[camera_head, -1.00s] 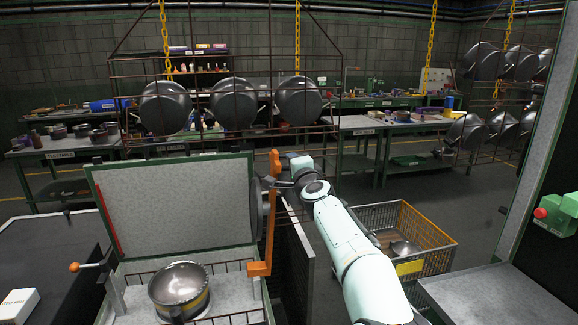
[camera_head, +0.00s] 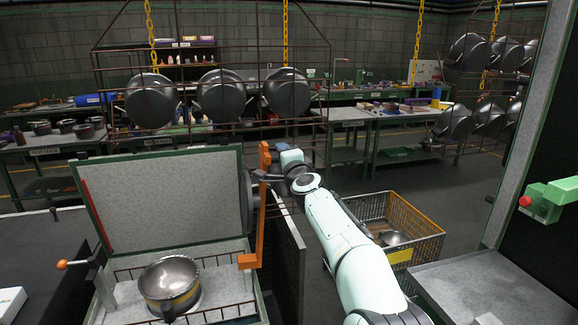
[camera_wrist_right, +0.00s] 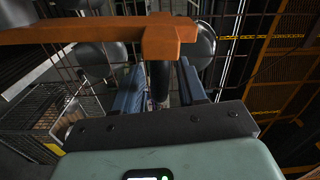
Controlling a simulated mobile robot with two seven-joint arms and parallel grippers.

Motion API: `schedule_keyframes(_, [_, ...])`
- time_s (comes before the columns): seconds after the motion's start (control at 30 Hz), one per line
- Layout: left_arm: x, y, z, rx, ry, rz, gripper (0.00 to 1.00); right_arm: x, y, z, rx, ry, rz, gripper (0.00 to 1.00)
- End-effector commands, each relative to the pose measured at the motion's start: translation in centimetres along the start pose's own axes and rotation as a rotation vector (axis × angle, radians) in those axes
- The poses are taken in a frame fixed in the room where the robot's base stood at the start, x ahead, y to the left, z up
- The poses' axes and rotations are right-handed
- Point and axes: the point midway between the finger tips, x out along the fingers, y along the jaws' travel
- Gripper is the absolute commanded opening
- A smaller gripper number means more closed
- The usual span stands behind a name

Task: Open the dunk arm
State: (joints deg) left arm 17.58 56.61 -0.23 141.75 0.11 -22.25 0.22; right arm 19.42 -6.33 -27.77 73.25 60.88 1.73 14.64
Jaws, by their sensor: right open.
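An orange bar (camera_head: 263,205), which looks like the dunk arm, stands upright at the right side of the grey dunk tank (camera_head: 165,200), with a foot bent left at its lower end. My right gripper (camera_head: 268,178) is at its upper part. In the right wrist view the orange bar (camera_wrist_right: 90,34) crosses the top, and a dark rod (camera_wrist_right: 160,82) runs between my open fingers (camera_wrist_right: 160,90); contact cannot be told. My left gripper is out of view.
A lever with an orange knob (camera_head: 62,264) is at the tank's left. A wire cart (camera_head: 410,245) stands right of my arm. Pots hang on a rack (camera_head: 220,95) behind. A green box with a red button (camera_head: 548,200) is at far right.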

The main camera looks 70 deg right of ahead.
Motion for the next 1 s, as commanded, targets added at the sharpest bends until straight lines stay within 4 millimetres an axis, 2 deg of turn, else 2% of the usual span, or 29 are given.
schedule_keyframes(0.17, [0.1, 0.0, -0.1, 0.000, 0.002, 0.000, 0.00, -2.8, -0.1, 0.0, 0.003, -0.003, -0.002, 0.41])
schedule_keyframes(0.5, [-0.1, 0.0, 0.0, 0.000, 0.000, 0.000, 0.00, -9.9, -0.1, 0.0, 0.000, -0.001, -0.001, 0.41])
schedule_keyframes(0.6, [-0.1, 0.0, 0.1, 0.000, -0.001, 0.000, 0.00, -11.3, 0.0, 0.0, 0.000, 0.000, 0.000, 0.41])
schedule_keyframes(0.77, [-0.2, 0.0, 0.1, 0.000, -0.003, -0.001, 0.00, -12.5, 0.0, 0.1, -0.001, -0.002, 0.001, 0.41])
schedule_keyframes(1.0, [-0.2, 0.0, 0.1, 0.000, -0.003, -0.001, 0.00, -12.7, 0.1, 0.1, -0.002, -0.003, 0.002, 0.41])
